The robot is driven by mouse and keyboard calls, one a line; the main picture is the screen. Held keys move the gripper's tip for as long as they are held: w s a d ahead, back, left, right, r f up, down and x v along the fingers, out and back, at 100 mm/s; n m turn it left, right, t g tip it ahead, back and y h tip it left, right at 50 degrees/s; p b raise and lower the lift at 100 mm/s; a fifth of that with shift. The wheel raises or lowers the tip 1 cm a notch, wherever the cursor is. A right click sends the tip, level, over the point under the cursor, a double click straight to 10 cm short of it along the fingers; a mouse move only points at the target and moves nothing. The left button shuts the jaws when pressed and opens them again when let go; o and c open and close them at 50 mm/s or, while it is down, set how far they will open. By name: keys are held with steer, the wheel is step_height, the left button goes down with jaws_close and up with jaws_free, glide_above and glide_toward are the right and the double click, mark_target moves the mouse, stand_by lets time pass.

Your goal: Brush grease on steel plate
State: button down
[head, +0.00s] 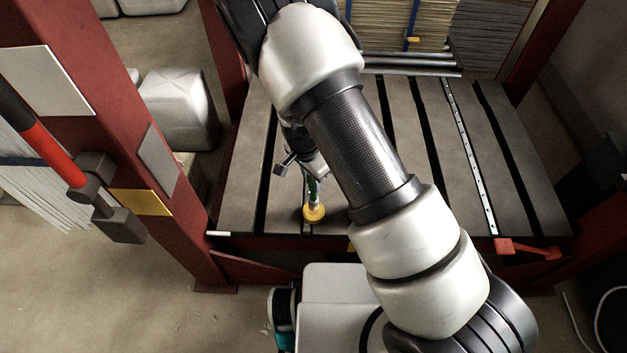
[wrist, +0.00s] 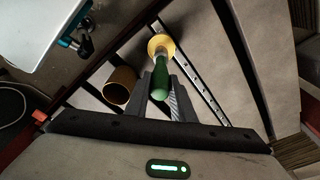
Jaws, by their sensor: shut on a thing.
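A brush with a green handle (head: 313,188) and a round yellow head (head: 314,213) points down over the front of a grey slatted steel surface (head: 242,170). My gripper (head: 308,168) is shut on the green handle. In the wrist view the handle (wrist: 178,95) sits at my fingertips (wrist: 163,100), with the yellow head (wrist: 161,46) beyond. I cannot tell whether the head touches the surface. An open brown cylinder (wrist: 120,86), perhaps a can, is beside the fingers in the wrist view. My arm hides part of the surface in the head view.
Red posts (head: 180,170) flank the slatted surface. A perforated metal strip (head: 470,150) runs along its right side, and a red-handled piece (head: 525,248) is at its front right edge. Stacked sheets (head: 400,25) and bars (head: 410,67) are at the back.

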steer(key=shift+r+p, duration=1.35)
steer(key=shift+r, duration=0.75)
